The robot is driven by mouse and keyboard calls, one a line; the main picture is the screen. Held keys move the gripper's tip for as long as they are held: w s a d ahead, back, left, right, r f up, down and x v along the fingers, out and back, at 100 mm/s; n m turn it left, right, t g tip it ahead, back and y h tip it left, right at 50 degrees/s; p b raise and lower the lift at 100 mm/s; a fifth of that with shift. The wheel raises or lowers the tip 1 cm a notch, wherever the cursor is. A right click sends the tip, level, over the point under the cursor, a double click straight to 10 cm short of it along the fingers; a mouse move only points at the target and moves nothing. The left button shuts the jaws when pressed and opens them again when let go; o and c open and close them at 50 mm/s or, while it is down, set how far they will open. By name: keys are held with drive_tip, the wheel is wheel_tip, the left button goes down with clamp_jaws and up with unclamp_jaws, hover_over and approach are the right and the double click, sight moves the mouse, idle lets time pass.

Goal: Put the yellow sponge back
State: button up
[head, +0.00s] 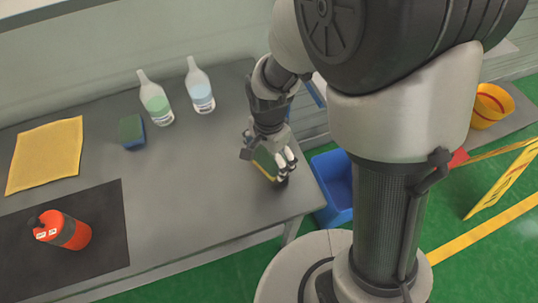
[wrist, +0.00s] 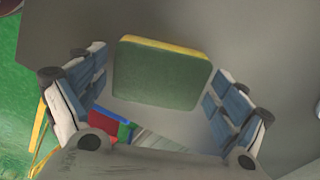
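The yellow sponge (head: 264,165), with a green top face and a yellow layer along its side, is at the right end of the grey table (head: 200,205). It is partly hidden by my gripper (head: 277,162) in the head view. In the wrist view the sponge (wrist: 161,75) shows its green face and a yellow edge between the two sets of fingers. My gripper (wrist: 160,85) is open, with a gap visible on each side of the sponge. I cannot tell whether the sponge touches the tabletop.
A yellow cloth (head: 45,155), black mat (head: 100,265) and red bottle (head: 66,231) are left. A blue bin (head: 334,180) is beyond the right edge.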

sight(269, 158)
drive_tip(key=shift+o, duration=0.2)
wheel_tip(269, 158, up, 12)
drive_tip(key=p, duration=0.4)
drive_tip(key=s+d+r+n+t, duration=0.4)
drive_tip(key=s+d+r+n, duration=0.6)
drive_tip(key=s+r, duration=0.3)
drive_tip(key=shift+s+d+r+t, duration=0.25)
drive_tip(key=shift+d+r+t, duration=0.05)
drive_tip(key=shift+d+r, duration=0.2)
drive_tip(key=shift+c, duration=0.3)
